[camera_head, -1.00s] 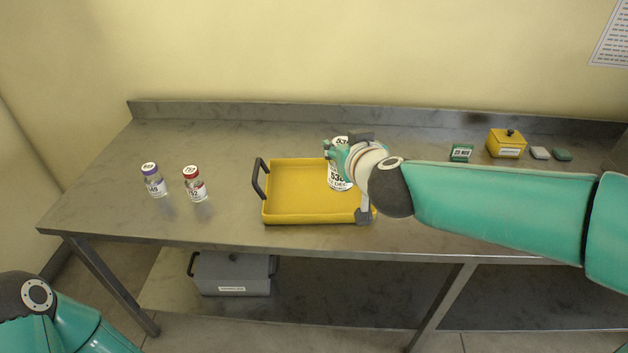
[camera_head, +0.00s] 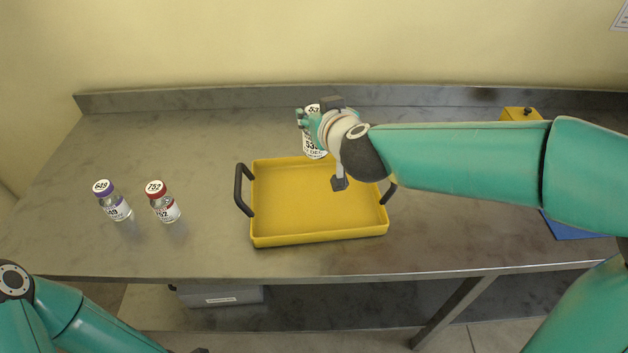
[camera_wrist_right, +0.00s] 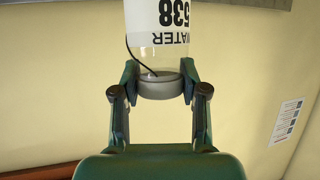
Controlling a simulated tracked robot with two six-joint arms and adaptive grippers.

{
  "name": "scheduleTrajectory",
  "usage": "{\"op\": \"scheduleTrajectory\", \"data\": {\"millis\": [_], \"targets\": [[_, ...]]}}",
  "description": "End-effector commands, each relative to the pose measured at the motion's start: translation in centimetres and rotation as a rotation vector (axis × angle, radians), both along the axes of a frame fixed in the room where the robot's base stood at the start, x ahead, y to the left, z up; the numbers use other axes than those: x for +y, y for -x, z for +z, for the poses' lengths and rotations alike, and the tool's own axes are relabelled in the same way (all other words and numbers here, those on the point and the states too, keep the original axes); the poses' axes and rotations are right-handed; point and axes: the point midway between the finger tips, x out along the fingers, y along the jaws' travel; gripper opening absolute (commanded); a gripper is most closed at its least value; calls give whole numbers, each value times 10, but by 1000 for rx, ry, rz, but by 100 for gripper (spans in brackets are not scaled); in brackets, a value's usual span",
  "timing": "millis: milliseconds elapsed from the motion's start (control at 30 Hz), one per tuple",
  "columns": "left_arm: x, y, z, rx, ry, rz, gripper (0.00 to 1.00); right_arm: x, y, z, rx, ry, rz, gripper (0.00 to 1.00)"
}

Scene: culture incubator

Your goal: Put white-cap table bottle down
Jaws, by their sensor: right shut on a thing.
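The white-cap bottle (camera_head: 313,148) has a white label with black print and hangs from my right gripper (camera_head: 312,122). In the right wrist view the same bottle (camera_wrist_right: 160,50) reads "538" and "WATER", and the fingers (camera_wrist_right: 160,88) are closed around its pale cap end. In the head view the bottle's base shows at the back rim of the yellow tray (camera_head: 318,238); I cannot tell its height. My wrist hides part of the bottle.
A purple-cap vial (camera_head: 113,202) and a red-cap vial (camera_head: 163,203) stand left of the tray on the steel table (camera_head: 200,130). A yellow box (camera_head: 518,114) is at the back right, partly hidden. A blue mat (camera_head: 575,228) lies right. The table behind the vials is clear.

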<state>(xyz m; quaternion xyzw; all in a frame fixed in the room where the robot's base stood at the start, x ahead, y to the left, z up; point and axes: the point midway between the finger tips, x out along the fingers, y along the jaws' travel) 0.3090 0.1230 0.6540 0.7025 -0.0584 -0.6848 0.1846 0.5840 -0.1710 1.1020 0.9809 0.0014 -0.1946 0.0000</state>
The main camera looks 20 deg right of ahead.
Motion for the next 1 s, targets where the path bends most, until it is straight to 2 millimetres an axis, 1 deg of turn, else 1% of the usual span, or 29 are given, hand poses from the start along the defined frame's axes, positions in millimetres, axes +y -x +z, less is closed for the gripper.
{"op": "scheduleTrajectory", "data": {"millis": [33,200,300,400,600,833,900,1000], "targets": [[0,0,-20,1,0,0,40,1,0,-27,4,2,2,6],[0,0,-47,0,0,0,40,3,-1,-71,4,2,5,6],[0,0,-57,0,0,0,40,3,-1,-90,3,2,6,6],[0,0,-63,0,0,0,40,4,-2,-103,2,0,6,6],[0,0,-68,-1,0,0,40,4,-2,-114,2,0,7,6],[0,0,-83,-1,0,0,40,5,-2,-147,2,1,8,6],[0,0,-85,0,0,0,40,5,-2,-151,1,0,9,6],[0,0,-84,0,0,0,40,5,-2,-151,0,-2,9,6]]}}
